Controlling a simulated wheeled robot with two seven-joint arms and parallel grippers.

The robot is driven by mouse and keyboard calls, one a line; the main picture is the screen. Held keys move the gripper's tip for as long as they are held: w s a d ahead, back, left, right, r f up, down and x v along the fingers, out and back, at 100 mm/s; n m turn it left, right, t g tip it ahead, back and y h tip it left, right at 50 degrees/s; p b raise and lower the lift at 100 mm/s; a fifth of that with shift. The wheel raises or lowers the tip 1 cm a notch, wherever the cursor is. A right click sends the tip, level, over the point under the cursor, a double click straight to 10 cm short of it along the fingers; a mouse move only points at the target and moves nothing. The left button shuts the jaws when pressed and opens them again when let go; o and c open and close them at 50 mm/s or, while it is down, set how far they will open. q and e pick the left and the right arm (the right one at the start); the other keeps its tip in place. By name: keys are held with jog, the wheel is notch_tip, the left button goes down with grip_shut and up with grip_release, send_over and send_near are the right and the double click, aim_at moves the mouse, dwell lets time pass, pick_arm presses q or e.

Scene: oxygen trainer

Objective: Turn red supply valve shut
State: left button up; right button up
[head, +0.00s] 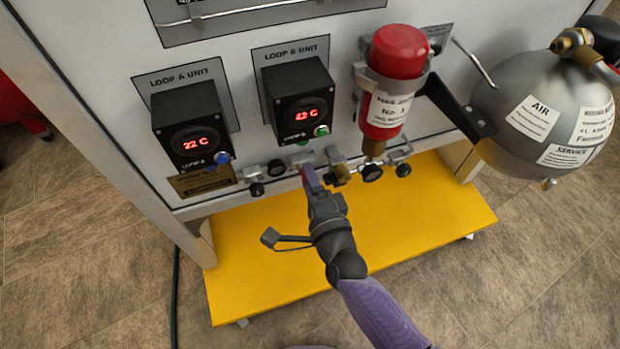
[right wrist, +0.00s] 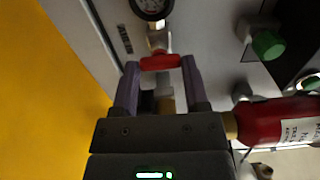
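The red supply valve handle (right wrist: 160,62) is a short red bar in the right wrist view, lying crosswise between my fingertips. In the head view only a speck of red shows at the panel's lower edge, mostly hidden by my fingers. My right gripper (head: 309,174) reaches up to the row of fittings under the Loop B unit. In the right wrist view, the purple fingers of this gripper (right wrist: 160,68) stand on either side of the handle and appear to touch both its ends. My left gripper is out of view.
The Loop A unit (head: 190,125) and Loop B unit (head: 298,100) sit above the fittings. A red cylinder (head: 395,75) hangs just right, with a grey air tank (head: 545,115) beyond. A yellow shelf (head: 420,205) lies below. A green knob (right wrist: 267,44) is nearby.

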jog(key=o, duration=0.4)
pick_arm(q)
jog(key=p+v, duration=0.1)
jog(key=p, duration=0.1)
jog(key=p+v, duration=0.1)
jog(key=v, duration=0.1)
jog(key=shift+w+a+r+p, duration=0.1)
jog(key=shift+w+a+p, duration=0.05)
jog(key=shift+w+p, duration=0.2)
pick_arm(e)
jog(key=v, duration=1)
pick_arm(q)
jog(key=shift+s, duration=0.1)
